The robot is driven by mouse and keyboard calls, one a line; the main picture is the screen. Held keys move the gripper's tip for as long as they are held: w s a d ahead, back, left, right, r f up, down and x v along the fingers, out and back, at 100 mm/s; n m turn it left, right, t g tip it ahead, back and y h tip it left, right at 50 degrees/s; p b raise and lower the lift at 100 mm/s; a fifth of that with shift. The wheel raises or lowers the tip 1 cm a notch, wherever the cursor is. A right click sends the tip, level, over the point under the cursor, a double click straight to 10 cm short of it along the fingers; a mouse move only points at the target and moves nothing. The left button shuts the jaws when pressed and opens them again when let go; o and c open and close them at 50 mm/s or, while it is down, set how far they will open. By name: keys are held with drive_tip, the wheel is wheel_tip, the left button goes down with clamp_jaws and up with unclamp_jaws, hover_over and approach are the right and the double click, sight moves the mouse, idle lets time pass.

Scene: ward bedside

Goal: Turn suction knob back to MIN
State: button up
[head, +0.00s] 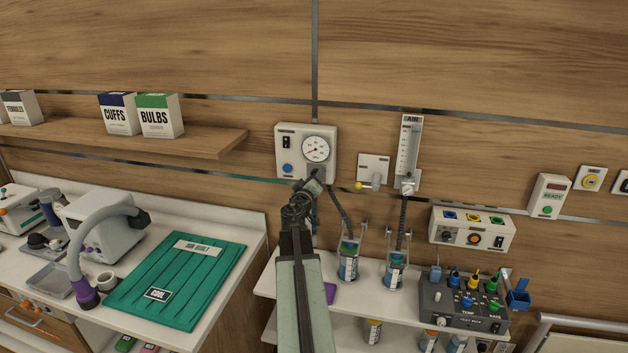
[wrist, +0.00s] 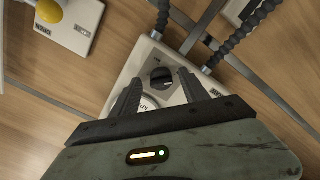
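The suction unit (head: 290,140) is a cream wall box with a round gauge (head: 316,149), a black switch and a blue button. My gripper (head: 308,190) is in front of its lower part and hides the knob in the head view. In the wrist view the black suction knob (wrist: 162,78) shows on the box (wrist: 136,65), roughly between the tips of my open gripper (wrist: 159,75). Part of the gauge (wrist: 148,102) shows between the fingers. I cannot tell whether the fingers touch the knob. The knob's markings are too small to read.
Dark hoses (wrist: 235,45) run from the wall units to jars (head: 348,260) on the shelf below. A wall outlet with a yellow ball (head: 359,186) and an AIR flowmeter (head: 408,150) are to the right. A wooden shelf (head: 210,140) with boxes is to the left.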

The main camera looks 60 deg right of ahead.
drive_tip(key=shift+a, duration=0.1)
drive_tip(key=v, duration=0.7)
drive_tip(key=shift+s+a, duration=0.2)
drive_tip(key=shift+a, duration=0.15)
drive_tip(key=shift+w, duration=0.1)
